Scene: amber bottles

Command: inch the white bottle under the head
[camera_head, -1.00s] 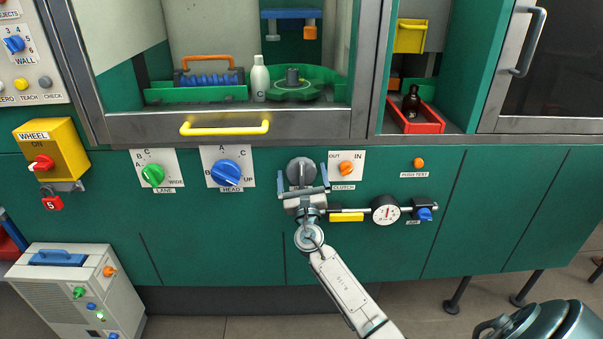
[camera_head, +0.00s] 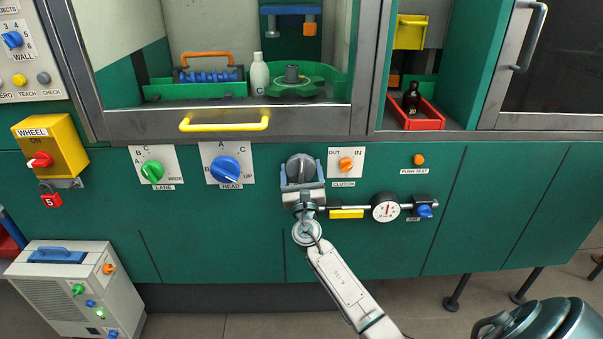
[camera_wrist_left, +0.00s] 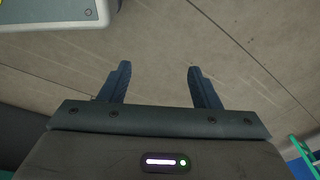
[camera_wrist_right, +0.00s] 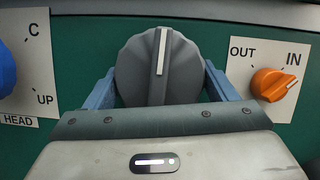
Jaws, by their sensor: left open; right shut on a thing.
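The white bottle (camera_head: 260,75) stands upright behind the window, at the left edge of the green wheel (camera_head: 325,83). The head (camera_head: 291,12), blue with a grey and an orange part below, hangs at the back, to the right of the bottle. My right gripper (camera_head: 303,184) is shut on the grey knob (camera_head: 300,166) below the window. The right wrist view shows the fingers on both sides of this knob (camera_wrist_right: 158,68), its white mark pointing up. My left gripper (camera_wrist_left: 158,85) is open and empty above the floor in its wrist view.
The orange clutch knob (camera_wrist_right: 276,84) points toward IN. The blue HEAD knob (camera_head: 225,169) points toward UP. A yellow handle (camera_head: 224,125) crosses the window's lower frame. A gauge (camera_head: 385,207) sits right of my right gripper. A dark bottle (camera_head: 411,98) stands in a red tray (camera_head: 428,117).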

